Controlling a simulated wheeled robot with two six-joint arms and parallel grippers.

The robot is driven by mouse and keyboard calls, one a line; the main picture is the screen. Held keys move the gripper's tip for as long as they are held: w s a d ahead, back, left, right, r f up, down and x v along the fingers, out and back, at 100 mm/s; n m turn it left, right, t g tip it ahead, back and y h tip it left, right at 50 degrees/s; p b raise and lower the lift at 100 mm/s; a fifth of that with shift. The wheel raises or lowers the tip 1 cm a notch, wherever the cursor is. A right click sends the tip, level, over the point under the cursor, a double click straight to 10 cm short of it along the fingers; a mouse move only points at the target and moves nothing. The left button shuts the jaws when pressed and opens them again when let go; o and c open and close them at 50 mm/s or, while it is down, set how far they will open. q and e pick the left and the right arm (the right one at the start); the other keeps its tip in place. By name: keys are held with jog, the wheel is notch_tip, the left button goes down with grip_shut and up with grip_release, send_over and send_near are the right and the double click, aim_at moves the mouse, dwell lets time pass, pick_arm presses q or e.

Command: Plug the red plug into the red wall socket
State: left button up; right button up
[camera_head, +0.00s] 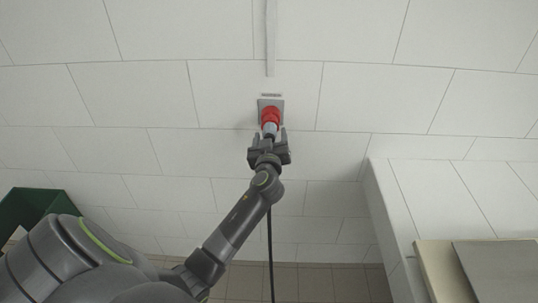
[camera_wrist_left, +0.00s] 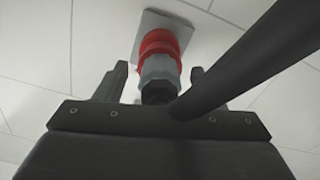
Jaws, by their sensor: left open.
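The red wall socket sits on a grey plate (camera_head: 277,105) on the tiled wall, and the plate also shows in the wrist view (camera_wrist_left: 180,32). The plug (camera_head: 270,128), with a grey body and dark rear end, points into the red part at the plate; it also shows in the wrist view (camera_wrist_left: 160,68). No gap shows between plug and socket, but I cannot tell where one red part ends. My left gripper (camera_head: 269,135) is open, with its fingers apart on either side of the plug's rear, and gaps show beside it in the wrist view. My right gripper is out of view.
A black cable (camera_head: 270,255) hangs below the gripper and crosses the wrist view (camera_wrist_left: 250,60) as a thick dark band. A grey conduit (camera_head: 271,40) runs up the wall above the socket. A white tiled ledge (camera_head: 440,195) juts out at right, and a green box (camera_head: 30,208) is at left.

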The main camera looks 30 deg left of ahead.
pick_arm(q)
jog(key=b+v, duration=0.1)
jog(key=v, duration=1.5)
jog(key=shift+s, duration=0.35)
jog(key=shift+d, duration=0.1)
